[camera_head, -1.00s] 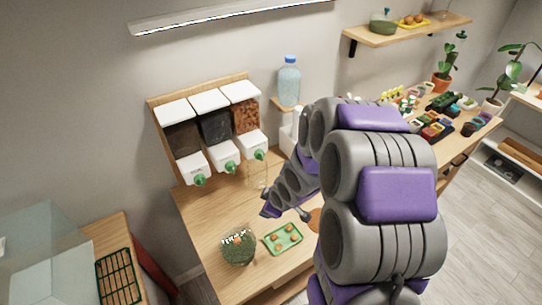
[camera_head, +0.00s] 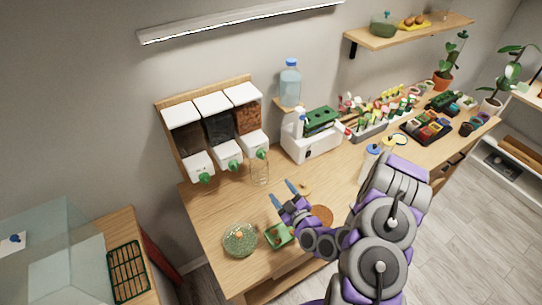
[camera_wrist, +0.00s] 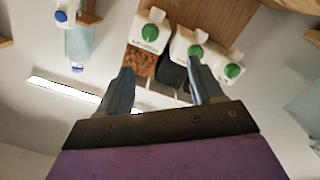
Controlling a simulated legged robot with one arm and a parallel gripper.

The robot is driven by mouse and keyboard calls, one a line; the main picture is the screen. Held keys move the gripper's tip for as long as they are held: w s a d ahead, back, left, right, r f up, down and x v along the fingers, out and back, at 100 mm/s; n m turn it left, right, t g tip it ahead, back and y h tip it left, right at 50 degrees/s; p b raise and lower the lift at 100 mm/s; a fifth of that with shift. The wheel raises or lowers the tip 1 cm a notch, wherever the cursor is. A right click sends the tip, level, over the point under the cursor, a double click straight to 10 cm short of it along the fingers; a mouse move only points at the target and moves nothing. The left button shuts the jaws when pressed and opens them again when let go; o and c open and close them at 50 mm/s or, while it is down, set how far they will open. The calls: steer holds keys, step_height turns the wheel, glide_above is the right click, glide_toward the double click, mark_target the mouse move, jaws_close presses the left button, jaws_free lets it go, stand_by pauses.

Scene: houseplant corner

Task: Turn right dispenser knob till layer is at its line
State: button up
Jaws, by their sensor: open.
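Three wall dispensers with white lids hang side by side. The right dispenser (camera_head: 247,117) holds orange-brown chunks, and its green knob (camera_head: 261,154) sits on the white front. A clear glass (camera_head: 260,173) stands on the bench below it. In the wrist view, which looks upside down, the right dispenser's knob (camera_wrist: 150,33) is at the left. My gripper (camera_head: 283,192) is open and empty, in front of and below the dispensers, apart from the knob. Its two fingers also show in the wrist view (camera_wrist: 159,68). The layer's line cannot be made out.
The middle dispenser (camera_head: 217,126) and left dispenser (camera_head: 186,140) are close beside.

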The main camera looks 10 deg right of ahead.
steer(key=d, duration=0.1)
steer(key=b, duration=1)
glide_toward(263, 158)
steer(key=shift+w+a+f+t+h+b, duration=0.2)
steer(key=shift+a+f+t+h+b, duration=0.15)
steer(key=shift+b, duration=0.75)
steer(key=shift+w+r+b, duration=0.15)
steer(key=shift+b, duration=0.6)
steer(key=shift+m, duration=0.3)
steer(key=shift+b+x, duration=0.5)
steer(key=shift+x, duration=3.9)
steer(key=shift+r, duration=0.1)
steer(key=c, duration=1)
steer(key=shift+c, duration=0.2)
